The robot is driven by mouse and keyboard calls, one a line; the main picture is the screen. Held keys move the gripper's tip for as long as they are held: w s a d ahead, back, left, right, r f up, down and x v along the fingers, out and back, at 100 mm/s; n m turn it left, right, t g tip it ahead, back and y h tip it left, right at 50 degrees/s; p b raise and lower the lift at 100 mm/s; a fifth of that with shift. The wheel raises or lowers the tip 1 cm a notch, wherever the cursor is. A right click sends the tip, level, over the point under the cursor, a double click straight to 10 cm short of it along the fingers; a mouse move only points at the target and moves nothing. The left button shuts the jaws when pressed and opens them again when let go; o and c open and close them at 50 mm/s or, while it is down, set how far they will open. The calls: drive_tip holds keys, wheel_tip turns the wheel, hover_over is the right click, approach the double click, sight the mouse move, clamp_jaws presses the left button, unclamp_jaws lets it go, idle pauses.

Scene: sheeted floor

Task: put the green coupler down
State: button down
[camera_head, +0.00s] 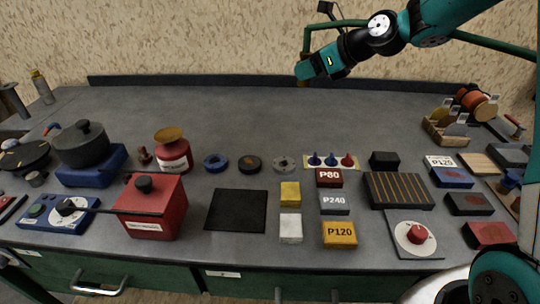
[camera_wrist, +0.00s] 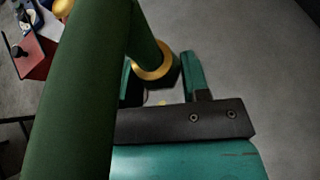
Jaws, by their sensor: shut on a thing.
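My gripper (camera_head: 303,69) is raised high above the back of the grey worktop, near the wall. It is shut on the green coupler (camera_head: 307,38), which shows as a dark green, tube-like piece with a brass part by my gripper. In the wrist view, its brass collar (camera_wrist: 153,71) sits between the two teal fingers of my gripper (camera_wrist: 162,76). Dark green tubing fills the left of that view. The coupler's far end is hidden, and I cannot tell where coupler and tubing meet.
The worktop (camera_head: 250,115) is bare along its back half. A black square mat (camera_head: 236,210) lies empty at the front. A red box (camera_head: 150,207), a red canister (camera_head: 173,155), a ribbed dark block (camera_head: 398,190) and labelled blocks (camera_head: 334,202) crowd the front.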

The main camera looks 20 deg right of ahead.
drive_tip(key=shift+r, duration=0.15)
wheel_tip(320, 180, down, 19)
drive_tip(key=shift+f+b, duration=0.1)
drive_tip(key=shift+b, duration=0.5)
drive_tip(key=shift+f, duration=0.1)
drive_tip(key=c, duration=0.6)
unclamp_jaws()
